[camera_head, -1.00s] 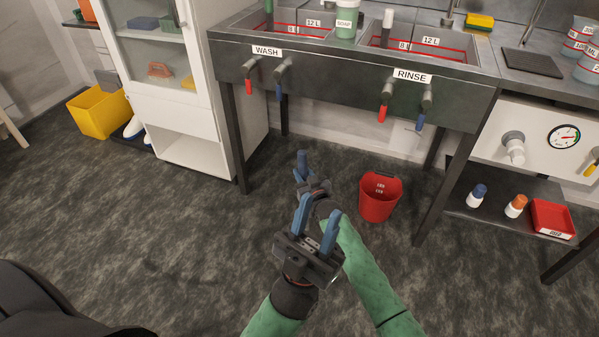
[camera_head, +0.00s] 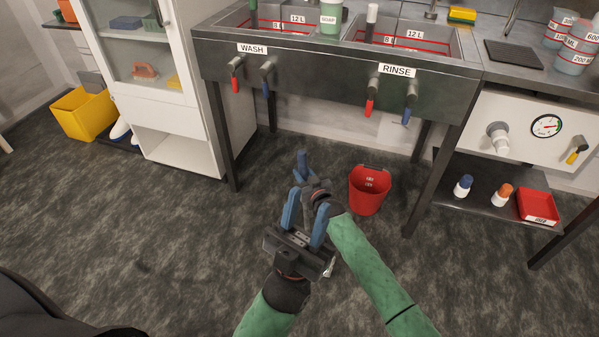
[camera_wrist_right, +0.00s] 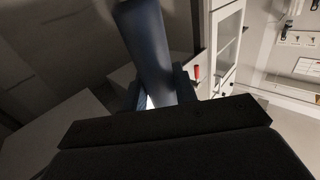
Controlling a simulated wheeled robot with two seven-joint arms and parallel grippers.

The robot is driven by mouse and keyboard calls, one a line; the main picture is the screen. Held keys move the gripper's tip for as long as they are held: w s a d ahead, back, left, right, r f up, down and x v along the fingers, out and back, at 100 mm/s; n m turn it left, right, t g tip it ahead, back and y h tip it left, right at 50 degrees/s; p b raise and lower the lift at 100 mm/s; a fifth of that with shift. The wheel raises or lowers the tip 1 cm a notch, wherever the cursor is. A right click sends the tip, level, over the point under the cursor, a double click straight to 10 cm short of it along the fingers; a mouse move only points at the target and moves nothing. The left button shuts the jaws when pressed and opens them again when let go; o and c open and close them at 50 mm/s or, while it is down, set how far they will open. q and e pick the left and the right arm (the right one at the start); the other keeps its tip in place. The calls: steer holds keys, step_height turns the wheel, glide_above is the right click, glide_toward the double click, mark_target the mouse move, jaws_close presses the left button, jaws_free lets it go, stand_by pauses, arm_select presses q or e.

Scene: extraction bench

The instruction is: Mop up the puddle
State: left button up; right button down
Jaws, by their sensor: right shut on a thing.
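I cannot make out a puddle on the dark mottled floor (camera_head: 190,245). My left gripper (camera_head: 307,208) is the lower one, over the floor in front of the sinks. Its blue fingers stand apart with nothing seen between them. My right gripper (camera_head: 303,165) is just beyond it, left of the red bucket (camera_head: 369,190), and partly hidden by the left one. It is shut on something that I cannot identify.
The sink bench (camera_head: 320,82) with WASH and RINSE basins stands ahead. A yellow sponge (camera_head: 462,15) lies at its back right. A white cabinet (camera_head: 165,110) and a yellow bin (camera_head: 83,112) are at left. A low shelf (camera_head: 480,208) holds bottles and a red tray (camera_head: 538,206).

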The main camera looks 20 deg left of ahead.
steer(key=shift+d+p, duration=0.35)
steer(key=shift+d, duration=1.7)
steer(key=shift+s+d+f+p, duration=0.1)
steer(key=shift+d+p, duration=0.05)
steer(key=shift+d, duration=0.75)
steer(key=shift+d+f+p, duration=0.1)
steer(key=shift+d+p, duration=0.05)
steer(key=shift+d, duration=0.75)
steer(key=d, duration=0.3)
steer(key=shift+s+d+f, duration=0.1)
steer(key=shift+d+f, duration=0.05)
steer(key=shift+d, duration=0.1)
steer(key=shift+a, duration=0.1)
steer(key=shift+a+f, duration=0.2)
steer(key=shift+a, duration=1.55)
